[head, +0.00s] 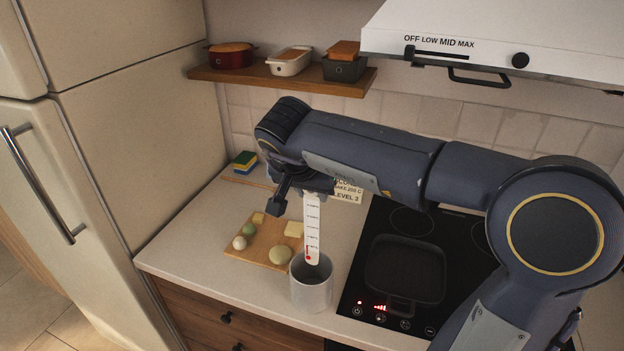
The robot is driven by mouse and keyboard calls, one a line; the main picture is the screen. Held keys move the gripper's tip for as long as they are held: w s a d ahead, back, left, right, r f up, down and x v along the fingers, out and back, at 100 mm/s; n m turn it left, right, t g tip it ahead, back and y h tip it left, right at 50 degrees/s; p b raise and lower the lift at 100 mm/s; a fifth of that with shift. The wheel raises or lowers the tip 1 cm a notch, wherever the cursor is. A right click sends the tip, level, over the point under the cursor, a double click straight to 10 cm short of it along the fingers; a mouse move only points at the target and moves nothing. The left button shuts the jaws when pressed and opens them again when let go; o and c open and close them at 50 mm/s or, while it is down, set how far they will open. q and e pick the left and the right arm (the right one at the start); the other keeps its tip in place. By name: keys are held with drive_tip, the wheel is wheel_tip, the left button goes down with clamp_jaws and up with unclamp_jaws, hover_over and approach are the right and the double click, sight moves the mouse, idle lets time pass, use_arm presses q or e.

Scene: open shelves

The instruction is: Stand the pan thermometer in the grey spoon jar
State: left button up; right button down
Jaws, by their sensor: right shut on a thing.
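The pan thermometer (312,228) is a white strip with dark marks and a red bulb at its lower end. It hangs nearly upright from my right gripper (304,190), which is shut on its upper end. The grey spoon jar (311,291) stands on the counter below it, near the front edge. The thermometer's red lower end shows at the jar's mouth; I cannot tell whether it is just above the rim or slightly inside. The jar's inside is mostly hidden. My left gripper is not in view.
A wooden board (262,243) with several food pieces lies left of the jar. A dark pan (405,268) sits on the black hob (366,243) to the right. A shelf (285,80) with dishes and a white hood (490,40) are above. A sponge (244,160) lies behind.

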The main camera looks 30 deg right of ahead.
sight(311, 227)
wheel_tip(311, 227, down, 2)
drive_tip(key=shift+s+a, duration=0.1)
drive_tip(key=shift+f+b, duration=1.1)
drive_tip(key=shift+f, duration=2.8)
drive_tip(key=c, duration=1)
unclamp_jaws()
drive_tip(key=v, duration=0.7)
drive_tip(key=shift+s+a+r, duration=0.15)
drive_tip(key=shift+r, duration=0.2)
